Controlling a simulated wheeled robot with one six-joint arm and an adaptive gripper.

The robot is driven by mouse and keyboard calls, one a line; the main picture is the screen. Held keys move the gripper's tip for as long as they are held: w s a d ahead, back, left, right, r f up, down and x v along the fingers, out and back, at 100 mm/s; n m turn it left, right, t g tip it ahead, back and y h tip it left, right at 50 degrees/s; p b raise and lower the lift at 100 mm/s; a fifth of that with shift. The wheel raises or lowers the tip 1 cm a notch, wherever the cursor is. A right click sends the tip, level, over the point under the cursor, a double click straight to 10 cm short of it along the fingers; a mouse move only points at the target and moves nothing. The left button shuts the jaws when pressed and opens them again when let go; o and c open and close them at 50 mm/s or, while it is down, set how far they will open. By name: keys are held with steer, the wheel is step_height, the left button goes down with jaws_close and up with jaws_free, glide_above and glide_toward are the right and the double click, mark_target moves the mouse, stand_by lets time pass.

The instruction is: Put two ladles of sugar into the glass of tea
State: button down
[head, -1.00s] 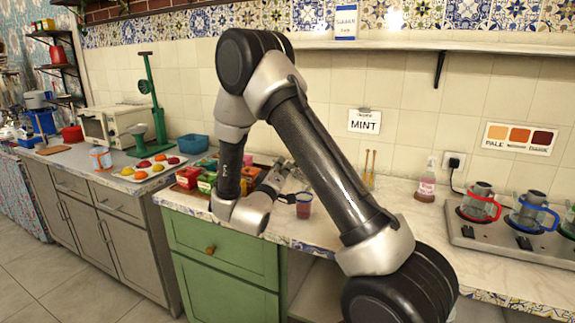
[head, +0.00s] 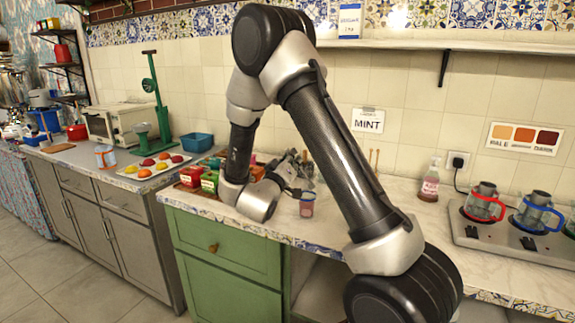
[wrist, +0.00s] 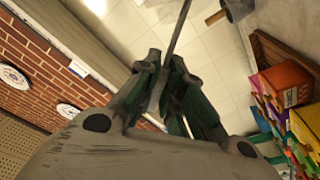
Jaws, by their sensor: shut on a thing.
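The glass of tea (head: 307,204) is a small reddish glass standing on the white counter, just right of my wrist in the head view. My gripper (head: 300,178) is above and slightly left of the glass, small and partly hidden by my arm. In the wrist view my gripper (wrist: 162,78) is shut on a thin grey rod (wrist: 181,25), which looks like the ladle's handle. The rod runs out past the top edge, so its far end and any sugar in it are out of sight. I cannot make out a sugar bowl.
Coloured boxes (head: 209,181) stand left of my wrist and also show in the wrist view (wrist: 285,82). A soap bottle (head: 430,180) and a hot plate (head: 480,235) with teapots are on the right. Counter between glass and bottle is largely hidden behind my arm.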

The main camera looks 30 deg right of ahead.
steer(key=s+d+r+m+g, duration=0.1)
steer(key=s+d+r+m, duration=0.3)
steer(key=m, duration=0.3)
steer(key=shift+d+r+m+g+y, duration=0.35)
steer(key=shift+d+r, duration=0.2)
steer(key=shift+r, duration=0.3)
stand_by(0.9)
steer(key=w+a+n+t+y, duration=0.1)
steer(key=w+a+f+n+t+y, duration=0.1)
steer(key=a, duration=0.1)
steer(key=w+a+n+t+y, duration=0.1)
steer(key=w+a+y, duration=0.1)
steer(key=shift+a+f+n+t, duration=0.2)
steer(key=shift+f+n+t, duration=0.05)
steer(key=shift+f, duration=0.15)
steer(key=w+a+f+n+t+y, duration=0.1)
steer(key=a+f+n+t+y, duration=0.1)
steer(key=a+f, duration=0.7)
steer(key=a+n+y, duration=0.1)
steer(key=y, duration=0.1)
steer(key=shift+w+y, duration=0.25)
steer(key=shift+y, duration=0.1)
steer(key=shift+r, duration=0.1)
